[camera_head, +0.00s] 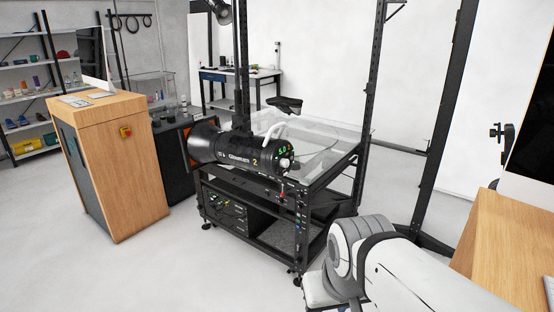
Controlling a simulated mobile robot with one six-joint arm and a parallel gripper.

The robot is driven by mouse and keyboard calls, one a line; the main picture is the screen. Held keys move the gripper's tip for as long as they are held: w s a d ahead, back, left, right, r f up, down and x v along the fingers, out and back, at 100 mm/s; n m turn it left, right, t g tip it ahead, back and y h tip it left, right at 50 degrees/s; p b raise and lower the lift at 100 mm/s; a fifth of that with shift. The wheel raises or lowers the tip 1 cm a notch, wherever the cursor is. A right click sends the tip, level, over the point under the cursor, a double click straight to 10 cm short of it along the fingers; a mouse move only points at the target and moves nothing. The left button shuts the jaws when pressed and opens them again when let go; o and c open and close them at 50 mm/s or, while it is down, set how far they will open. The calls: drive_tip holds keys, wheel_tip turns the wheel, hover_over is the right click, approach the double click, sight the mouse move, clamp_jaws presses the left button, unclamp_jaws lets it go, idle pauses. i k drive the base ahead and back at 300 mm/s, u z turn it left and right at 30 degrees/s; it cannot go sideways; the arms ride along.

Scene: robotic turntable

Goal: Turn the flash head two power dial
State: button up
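Flash head two (236,148) is a black cylinder marked with a yellow "2". It lies roughly level on the black-framed cart in the middle of the view. Its wide front end faces left. Its rear panel (283,150) faces right, with small green lit characters. A small pale round knob (285,162) shows low on that rear panel, and it may be the power dial; its marks are too small to read. I cannot make out my gripper in this view. Only a white and grey link of my arm shows at the lower right, apart from the flash head.
The black cart (300,188) has a clear top (335,140) and uprights rising behind the flash head. A curved white piece and a dark part (285,104) stand just above the rear panel. A wooden cabinet (110,160) is at left, a wooden desk (510,240) at right. Front-left floor is clear.

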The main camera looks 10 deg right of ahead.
sight(285, 163)
drive_tip(key=z, duration=2.4)
drive_tip(key=k, duration=0.75)
drive_tip(key=u, duration=1.5)
drive_tip(key=i, duration=1)
drive_tip(key=u, duration=0.05)
